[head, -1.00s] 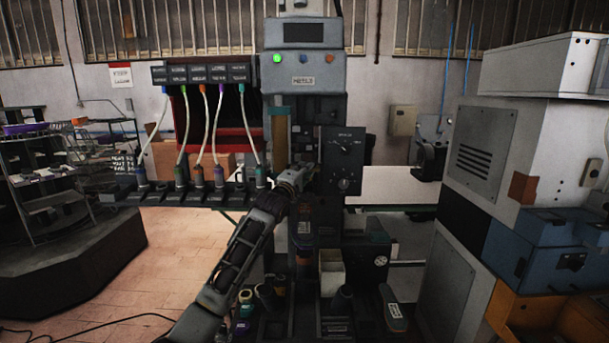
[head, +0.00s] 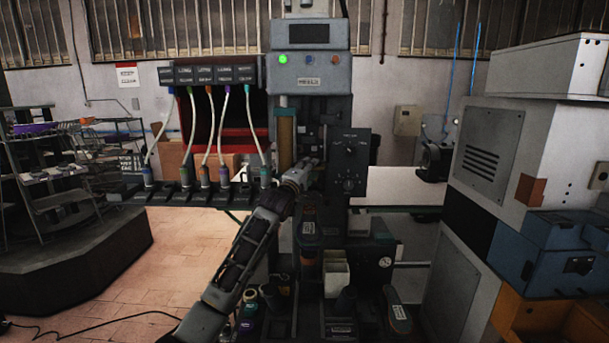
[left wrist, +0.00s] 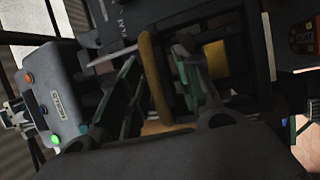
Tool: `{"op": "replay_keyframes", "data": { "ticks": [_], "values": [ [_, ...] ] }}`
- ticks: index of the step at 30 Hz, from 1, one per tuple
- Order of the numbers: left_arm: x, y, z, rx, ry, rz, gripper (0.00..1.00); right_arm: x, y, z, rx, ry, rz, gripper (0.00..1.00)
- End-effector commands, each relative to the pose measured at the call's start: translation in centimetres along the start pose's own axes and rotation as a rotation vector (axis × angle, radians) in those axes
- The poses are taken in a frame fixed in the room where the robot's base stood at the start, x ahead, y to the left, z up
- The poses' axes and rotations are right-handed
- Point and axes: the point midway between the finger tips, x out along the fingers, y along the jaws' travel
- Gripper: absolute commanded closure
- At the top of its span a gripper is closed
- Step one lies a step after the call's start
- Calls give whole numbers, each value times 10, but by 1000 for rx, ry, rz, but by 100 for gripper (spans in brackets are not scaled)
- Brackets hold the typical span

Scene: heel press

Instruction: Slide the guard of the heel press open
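The heel press (head: 309,75) stands in the middle of the head view, with a lit green lamp on its upper housing. A narrow amber panel (head: 286,138), which looks like its guard, is upright on the left of the working area. My left gripper (head: 314,165) is in front of the press, just right of the panel's lower end. In the left wrist view my left gripper (left wrist: 155,75) has its fingers apart. A yellow-brown bar (left wrist: 153,75) shows between them; I cannot tell whether they touch it. My right gripper is not in view.
A dark control box (head: 348,160) with knobs is close right of my left gripper. A rack of hoses and bottles (head: 205,185) is at the left. Bins and bottles crowd the press's base (head: 336,270). A large grey machine (head: 490,150) stands at the right.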

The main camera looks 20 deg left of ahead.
Motion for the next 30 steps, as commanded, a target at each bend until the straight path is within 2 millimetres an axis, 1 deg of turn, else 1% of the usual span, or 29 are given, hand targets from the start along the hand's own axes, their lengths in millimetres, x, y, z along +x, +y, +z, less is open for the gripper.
{"op": "replay_keyframes", "data": {
  "ticks": [5, 11, 30],
  "values": [
    [-5, -1, 0, -2, 0, -1, 66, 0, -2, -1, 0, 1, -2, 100],
    [-17, -1, 0, -1, -1, -1, 66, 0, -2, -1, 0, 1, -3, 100],
    [-74, -1, 0, -1, 0, 0, 66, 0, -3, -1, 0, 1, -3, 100]
  ]
}}
